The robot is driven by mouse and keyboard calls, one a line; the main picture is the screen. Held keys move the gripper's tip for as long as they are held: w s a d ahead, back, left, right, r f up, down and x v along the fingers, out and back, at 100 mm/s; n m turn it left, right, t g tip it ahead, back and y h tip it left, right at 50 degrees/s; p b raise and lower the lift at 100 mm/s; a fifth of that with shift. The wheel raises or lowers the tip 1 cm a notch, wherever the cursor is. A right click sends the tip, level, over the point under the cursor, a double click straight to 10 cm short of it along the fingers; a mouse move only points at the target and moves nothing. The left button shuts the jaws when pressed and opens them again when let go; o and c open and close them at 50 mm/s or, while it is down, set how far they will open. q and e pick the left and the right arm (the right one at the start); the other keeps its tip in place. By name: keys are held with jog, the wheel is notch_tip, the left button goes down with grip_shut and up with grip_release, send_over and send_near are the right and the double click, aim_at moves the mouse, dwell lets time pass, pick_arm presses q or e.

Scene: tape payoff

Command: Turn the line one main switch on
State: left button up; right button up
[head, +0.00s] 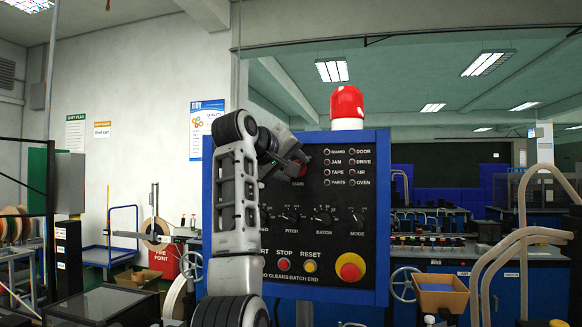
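The dark control panel (330,225) with a blue frame stands upright in front of me. The main switch (300,169) shows as a small patch of red above the label MAIN, at the panel's upper left. My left gripper (291,163) is at this switch, overlapping it in the view. The gripper and wrist hide most of the switch, so its setting is not visible. I cannot tell whether the fingers touch it or how far apart they are. My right gripper is not in view.
A red beacon (347,104) tops the panel. Indicator lamps (327,168) sit right of the switch, with a row of knobs (322,218) below. A red stop button (284,264), yellow reset button (310,266) and large red emergency button (350,267) are lower down. My arm covers the panel's left side.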

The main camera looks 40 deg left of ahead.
pick_arm(q)
jog(key=shift+f, duration=0.15)
jog(key=o, duration=1)
jog(key=b+v, duration=0.7)
jog(key=v, duration=0.9)
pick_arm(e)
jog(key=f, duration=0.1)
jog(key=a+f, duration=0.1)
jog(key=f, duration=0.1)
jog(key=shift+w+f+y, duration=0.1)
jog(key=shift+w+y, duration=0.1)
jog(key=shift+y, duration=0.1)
